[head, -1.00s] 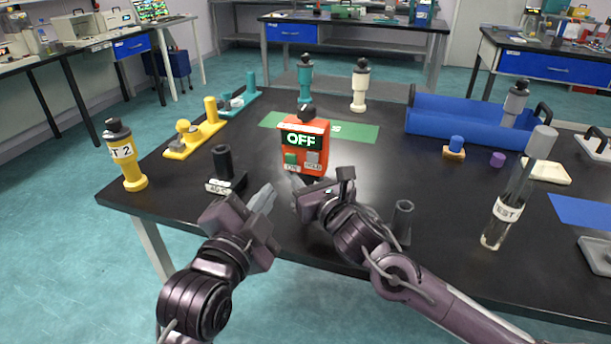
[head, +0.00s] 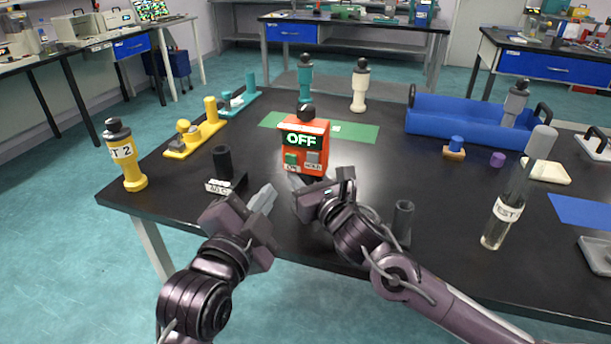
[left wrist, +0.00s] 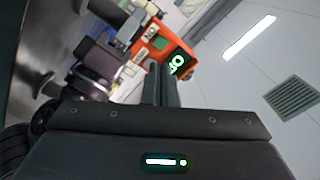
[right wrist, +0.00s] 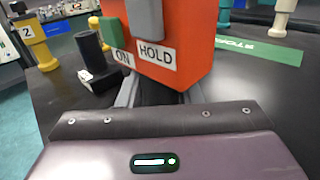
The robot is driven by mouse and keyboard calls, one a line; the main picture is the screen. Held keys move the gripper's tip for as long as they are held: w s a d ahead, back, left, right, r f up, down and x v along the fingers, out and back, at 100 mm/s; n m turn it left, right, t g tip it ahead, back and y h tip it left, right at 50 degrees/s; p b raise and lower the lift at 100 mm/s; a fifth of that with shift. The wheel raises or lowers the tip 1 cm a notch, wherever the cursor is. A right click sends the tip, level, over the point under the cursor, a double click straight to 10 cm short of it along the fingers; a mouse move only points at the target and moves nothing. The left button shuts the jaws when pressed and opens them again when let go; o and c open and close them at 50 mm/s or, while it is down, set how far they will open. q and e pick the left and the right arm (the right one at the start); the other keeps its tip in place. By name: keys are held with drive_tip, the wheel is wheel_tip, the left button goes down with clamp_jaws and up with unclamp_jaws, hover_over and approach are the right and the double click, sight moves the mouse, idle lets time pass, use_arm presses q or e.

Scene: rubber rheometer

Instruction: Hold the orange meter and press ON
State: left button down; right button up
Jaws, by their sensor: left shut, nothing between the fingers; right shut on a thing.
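My right gripper (head: 298,184) is shut at the meter's base; in the right wrist view the meter (right wrist: 185,40) rises just beyond the fingers, on a dark lower part (right wrist: 155,92). My left gripper (head: 264,198) is shut and empty, in front and to the left of the meter, apart from it. The left wrist view shows the meter (left wrist: 158,48) beyond its fingers.
A black holder (head: 224,170) with a label stands left of the meter, near my left gripper. A dark cylinder (head: 402,220) stands right of my right gripper. A green mat (head: 358,132) lies behind the meter. A blue tray (head: 455,121) and a clear tube (head: 510,200) are at right.

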use_arm(q)
drive_tip(key=m+t+h, duration=0.3)
drive_tip(key=m+h, duration=0.6)
drive_tip(key=h, duration=0.3)
approach(298, 146)
drive_tip(key=shift+x, duration=1.8)
drive_tip(key=shift+w+a+r, duration=0.1)
drive_tip(key=shift+r, duration=0.05)
idle(0.7)
drive_tip(key=shift+w, duration=0.25)
